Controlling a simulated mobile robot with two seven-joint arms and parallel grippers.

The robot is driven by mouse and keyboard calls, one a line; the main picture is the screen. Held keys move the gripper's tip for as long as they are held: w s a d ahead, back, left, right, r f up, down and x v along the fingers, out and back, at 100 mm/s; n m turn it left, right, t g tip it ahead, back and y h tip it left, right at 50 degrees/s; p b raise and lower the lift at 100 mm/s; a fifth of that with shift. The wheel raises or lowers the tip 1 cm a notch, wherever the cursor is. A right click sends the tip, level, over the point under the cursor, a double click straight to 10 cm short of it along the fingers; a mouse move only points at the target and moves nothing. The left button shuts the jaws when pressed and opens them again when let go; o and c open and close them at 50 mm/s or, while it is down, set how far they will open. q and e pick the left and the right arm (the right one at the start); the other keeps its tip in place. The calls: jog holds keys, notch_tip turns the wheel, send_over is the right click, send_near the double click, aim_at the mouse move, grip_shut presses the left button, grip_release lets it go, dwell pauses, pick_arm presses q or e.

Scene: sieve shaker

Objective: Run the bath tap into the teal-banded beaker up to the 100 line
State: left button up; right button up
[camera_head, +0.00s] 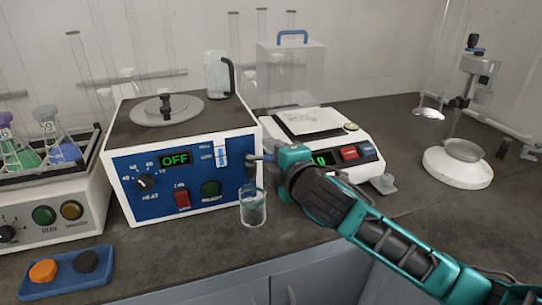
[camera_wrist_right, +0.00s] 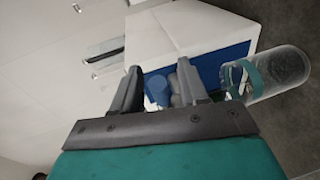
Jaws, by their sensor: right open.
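The water bath (camera_head: 130,195) has a blue front panel; its green display reads OFF. The teal-banded beaker (camera_head: 253,210) stands upright on the bench at the panel's lower right, below the bath tap (camera_head: 250,170). I cannot make out a water level or the 100 line. My right gripper (camera_head: 263,158) is open at the tap, above and slightly right of the beaker. In the right wrist view, the blue part of the tap (camera_wrist_right: 157,88) shows between the open fingers (camera_wrist_right: 158,85). The beaker (camera_wrist_right: 278,72) lies to their right there. My left gripper is out of view.
A balance (camera_head: 365,172) stands close behind my right arm. A shaker with coloured flasks (camera_head: 62,150) is left of the bath, with a blue tray (camera_head: 65,272) in front. A white-based stand (camera_head: 458,168) is at right. The bench's front edge lies close to the beaker.

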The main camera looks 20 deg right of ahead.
jog(key=shift+w, duration=0.35)
jog(key=shift+f, duration=0.1)
grip_shut()
dwell(0.4)
